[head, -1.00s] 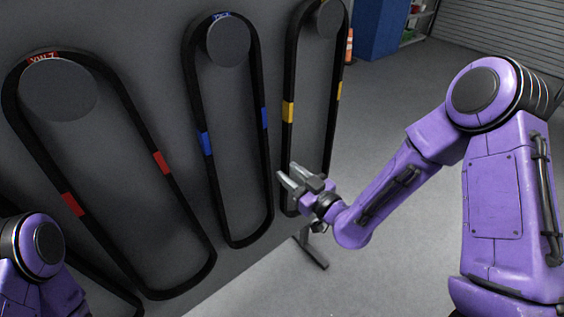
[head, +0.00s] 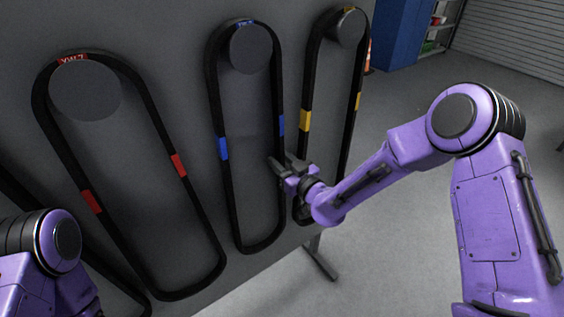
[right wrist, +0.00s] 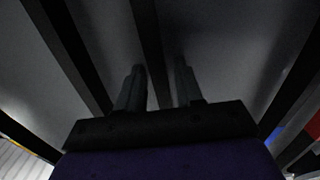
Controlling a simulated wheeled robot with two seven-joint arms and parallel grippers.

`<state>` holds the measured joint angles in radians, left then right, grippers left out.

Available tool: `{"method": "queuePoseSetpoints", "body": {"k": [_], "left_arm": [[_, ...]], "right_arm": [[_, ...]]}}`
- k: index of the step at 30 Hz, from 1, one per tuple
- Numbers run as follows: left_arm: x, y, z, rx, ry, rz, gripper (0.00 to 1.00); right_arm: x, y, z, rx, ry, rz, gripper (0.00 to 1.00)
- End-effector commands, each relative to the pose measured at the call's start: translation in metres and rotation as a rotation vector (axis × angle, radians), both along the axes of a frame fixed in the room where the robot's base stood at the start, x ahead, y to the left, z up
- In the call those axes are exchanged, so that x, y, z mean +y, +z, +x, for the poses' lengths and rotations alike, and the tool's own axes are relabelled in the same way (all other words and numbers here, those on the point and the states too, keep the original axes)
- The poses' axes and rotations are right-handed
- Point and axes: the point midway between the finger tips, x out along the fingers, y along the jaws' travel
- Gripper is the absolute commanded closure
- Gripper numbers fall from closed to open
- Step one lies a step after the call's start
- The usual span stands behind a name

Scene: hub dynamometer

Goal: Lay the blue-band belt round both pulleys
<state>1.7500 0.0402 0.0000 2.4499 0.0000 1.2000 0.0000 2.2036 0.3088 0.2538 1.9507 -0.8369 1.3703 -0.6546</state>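The blue-band belt (head: 222,185) is a long black loop with blue bands, hanging on a round dark peg (head: 250,48) on the grey board. My right gripper (head: 281,160) is at its right strand, below the blue band on that side. In the right wrist view the two fingers (right wrist: 158,85) are apart, and a dark strand (right wrist: 148,40) runs between them; contact cannot be told. The gripper looks open. Of my left arm only a purple joint shows at the lower left; its gripper is out of view. No pulleys that I can identify show.
A red-band belt (head: 179,166) hangs to the left and a yellow-band belt (head: 305,121) to the right, close beside my right gripper. Part of another black belt shows at the far left. A board foot (head: 320,262) stands on the floor. Open floor lies to the right.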

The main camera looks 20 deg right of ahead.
Motion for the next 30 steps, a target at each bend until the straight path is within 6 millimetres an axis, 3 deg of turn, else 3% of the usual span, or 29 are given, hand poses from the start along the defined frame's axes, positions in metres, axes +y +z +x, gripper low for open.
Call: {"method": "queuePoseSetpoints", "body": {"k": [4,8,30], "left_arm": [[0.0,0.0,0.0,0.0,0.0,0.0,0.57],[0.0,0.0,0.0,0.0,0.0,0.0,0.57],[0.0,0.011,0.0,0.0,0.0,0.0,0.57]], "right_arm": [[0.0,0.0,0.0,0.0,0.0,0.0,0.64],[0.0,0.0,0.0,0.0,0.0,0.0,1.0],[0.0,0.017,0.0,-0.001,0.0,0.0,1.0]]}}
